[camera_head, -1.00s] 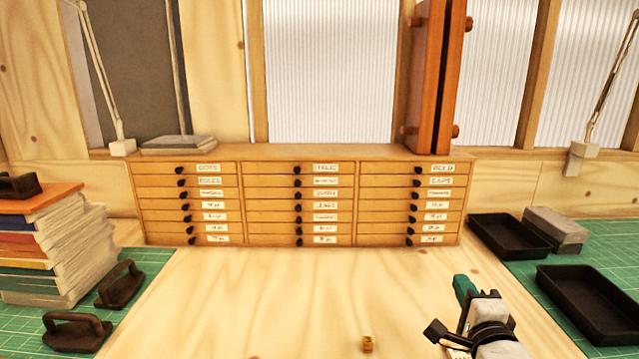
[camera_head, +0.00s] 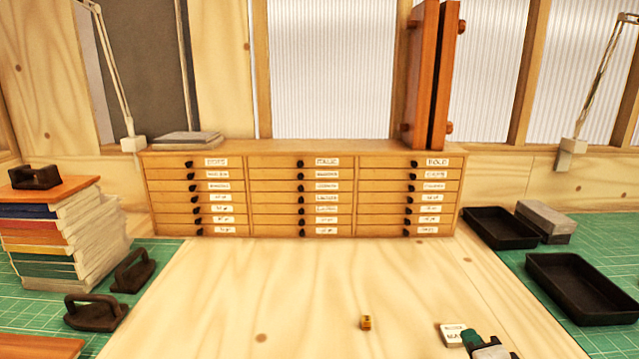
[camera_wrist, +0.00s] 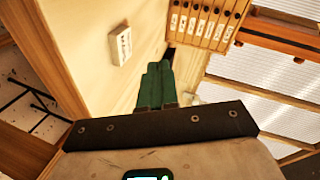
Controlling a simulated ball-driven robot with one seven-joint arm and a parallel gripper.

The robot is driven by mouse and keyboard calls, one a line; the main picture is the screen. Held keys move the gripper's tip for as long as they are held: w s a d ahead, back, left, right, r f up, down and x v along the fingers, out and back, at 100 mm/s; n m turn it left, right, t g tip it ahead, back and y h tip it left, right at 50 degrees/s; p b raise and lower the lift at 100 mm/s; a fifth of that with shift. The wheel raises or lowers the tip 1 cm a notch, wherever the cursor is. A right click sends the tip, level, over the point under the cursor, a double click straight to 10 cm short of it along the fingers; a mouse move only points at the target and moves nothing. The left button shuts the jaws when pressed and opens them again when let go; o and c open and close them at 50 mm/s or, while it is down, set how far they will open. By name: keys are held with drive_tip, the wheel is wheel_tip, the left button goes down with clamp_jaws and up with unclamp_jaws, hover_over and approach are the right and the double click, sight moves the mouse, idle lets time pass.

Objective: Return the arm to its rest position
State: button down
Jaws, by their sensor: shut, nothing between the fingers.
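My gripper (camera_head: 470,342) shows at the bottom right of the head view, with its green fingers just beside a white labelled box. In the wrist view the green fingers (camera_wrist: 155,87) lie together, shut and empty. The white box (camera_head: 452,334) lies on the pale wooden worktop; it also shows in the wrist view (camera_wrist: 120,44), apart from the fingers. Most of my arm is below the edge of the head view.
A small amber piece (camera_head: 366,322) lies left of the white box. A drawer cabinet (camera_head: 300,190) stands at the back. Black trays (camera_head: 580,288) lie on the right green mat. Books (camera_head: 60,235) and black-handled tools (camera_head: 97,312) are at left.

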drive_tip(key=s+f+n+g, duration=0.4)
drive_tip(key=s+f, duration=0.3)
drive_tip(key=s, duration=0.5)
drive_tip(key=s+f+n+g+y, duration=0.1)
drive_tip(key=s+f+n+g, duration=0.4)
drive_tip(key=s, duration=0.7)
drive_tip(key=s+f+n+g, duration=0.5)
drive_tip(key=s+f, duration=0.3)
drive_tip(key=s, duration=0.4)
drive_tip(key=shift+s+f+n, duration=0.3)
drive_tip(key=shift+f+n, duration=0.05)
drive_tip(key=shift+n, duration=0.15)
drive_tip(key=shift+a, duration=0.1)
